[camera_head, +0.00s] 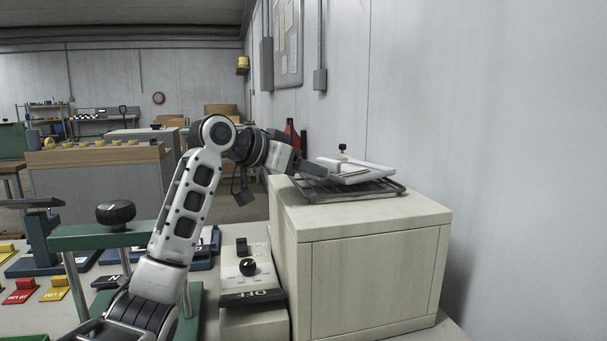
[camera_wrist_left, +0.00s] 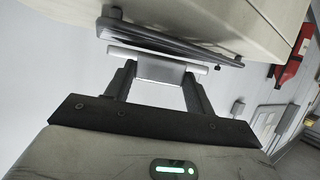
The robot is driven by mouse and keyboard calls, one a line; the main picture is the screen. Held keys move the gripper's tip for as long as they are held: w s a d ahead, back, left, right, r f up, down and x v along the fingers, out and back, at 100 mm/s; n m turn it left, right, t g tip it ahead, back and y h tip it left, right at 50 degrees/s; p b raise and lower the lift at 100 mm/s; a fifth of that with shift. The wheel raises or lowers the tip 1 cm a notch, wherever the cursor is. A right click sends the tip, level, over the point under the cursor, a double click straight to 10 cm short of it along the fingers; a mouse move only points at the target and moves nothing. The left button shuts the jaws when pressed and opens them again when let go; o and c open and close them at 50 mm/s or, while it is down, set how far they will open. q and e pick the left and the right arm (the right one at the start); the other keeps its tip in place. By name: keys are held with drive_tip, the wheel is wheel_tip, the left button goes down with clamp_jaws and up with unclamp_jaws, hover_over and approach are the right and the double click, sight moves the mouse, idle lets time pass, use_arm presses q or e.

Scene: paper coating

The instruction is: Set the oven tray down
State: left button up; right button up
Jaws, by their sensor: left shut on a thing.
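The oven tray (camera_head: 362,177) is a flat light-grey tray at the top of the cream box (camera_head: 375,270) in the head view. It lies over a dark wire rack (camera_head: 345,193); I cannot tell whether it touches the rack. A light flat piece and a small black knob show on or just behind the tray. My left gripper (camera_head: 314,169) reaches in from the left and is shut on the tray's near-left edge. In the left wrist view the tray's edge (camera_wrist_left: 158,70) sits between the two fingers. My right gripper is not in view.
A grey wall stands close on the right and behind the box. A switch unit marked OFF (camera_head: 250,272) stands left of the box. A green frame with a black knob (camera_head: 116,213) and small coloured blocks (camera_head: 20,291) occupy the bench at left.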

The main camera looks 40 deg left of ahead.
use_arm(q)
drive_tip(key=shift+f, duration=0.4)
drive_tip(key=o, duration=1.3)
drive_tip(key=shift+c, duration=0.2)
drive_tip(key=b+v, duration=0.1)
drive_tip(key=v, duration=1.1)
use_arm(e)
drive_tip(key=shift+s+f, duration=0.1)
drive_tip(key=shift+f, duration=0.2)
